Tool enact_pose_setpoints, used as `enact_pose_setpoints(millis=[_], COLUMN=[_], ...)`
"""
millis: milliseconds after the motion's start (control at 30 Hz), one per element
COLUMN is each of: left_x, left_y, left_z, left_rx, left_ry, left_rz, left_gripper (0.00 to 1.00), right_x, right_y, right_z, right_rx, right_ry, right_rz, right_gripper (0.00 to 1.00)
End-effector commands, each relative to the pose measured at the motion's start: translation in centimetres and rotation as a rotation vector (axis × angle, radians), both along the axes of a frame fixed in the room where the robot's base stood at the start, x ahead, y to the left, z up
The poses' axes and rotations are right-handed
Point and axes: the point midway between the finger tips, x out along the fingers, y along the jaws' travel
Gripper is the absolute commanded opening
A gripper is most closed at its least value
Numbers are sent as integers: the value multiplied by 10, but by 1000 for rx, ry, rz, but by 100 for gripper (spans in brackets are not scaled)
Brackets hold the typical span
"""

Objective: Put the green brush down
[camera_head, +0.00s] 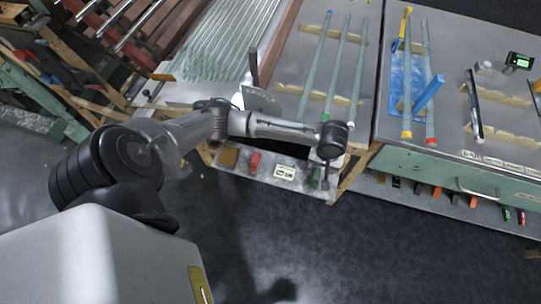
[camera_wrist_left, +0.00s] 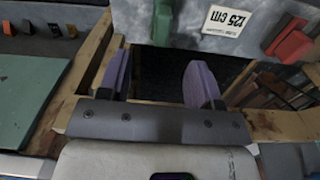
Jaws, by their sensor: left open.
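A small green block, which I take to be the green brush (camera_head: 316,178), is on the grey front panel of the middle bench, at its right end. It also shows at the top of the left wrist view (camera_wrist_left: 162,22), beside a "125 cm" label. My left gripper (camera_wrist_left: 157,80) is open, with its two purple fingers apart and nothing between them. The brush lies beyond the fingertips and looks apart from them. In the head view the left gripper (camera_head: 326,172) is at the bench's front right corner, next to the brush. The right gripper is not in view.
A red block (camera_head: 254,162) and a brown one (camera_head: 228,157) sit farther left on the same panel. Long glass tubes (camera_head: 338,65) lie on the bench above. A second bench with a drawer handle (camera_head: 488,193) stands to the right. Dark floor is clear in front.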

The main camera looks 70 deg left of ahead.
Motion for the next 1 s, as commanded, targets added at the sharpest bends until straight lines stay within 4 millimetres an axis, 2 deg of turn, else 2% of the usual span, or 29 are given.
enact_pose_setpoints(millis=[100, 233, 300, 400, 533, 700, 833, 1000], left_x=[-29, -71, -95, -127, -164, -203, -222, -231], left_y=[-36, -78, -93, -102, -97, -78, -66, -58], left_z=[-16, -26, -26, -22, -14, -4, 2, 5], left_rx=[-49, -105, -116, -101, -39, 64, 121, 152], left_ry=[-30, -120, -178, -253, -311, -319, -303, -288], left_rz=[-174, -425, -544, -678, -798, -898, -942, -967], left_gripper=[59, 59, 59, 59, 59, 59, 59, 59], right_x=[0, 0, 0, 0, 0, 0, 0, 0], right_y=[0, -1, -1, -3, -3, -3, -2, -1], right_z=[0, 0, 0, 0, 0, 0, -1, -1], right_rx=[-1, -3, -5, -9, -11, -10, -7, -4], right_ry=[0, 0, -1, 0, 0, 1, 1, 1], right_rz=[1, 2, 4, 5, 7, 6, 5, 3], right_gripper=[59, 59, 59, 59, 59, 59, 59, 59])
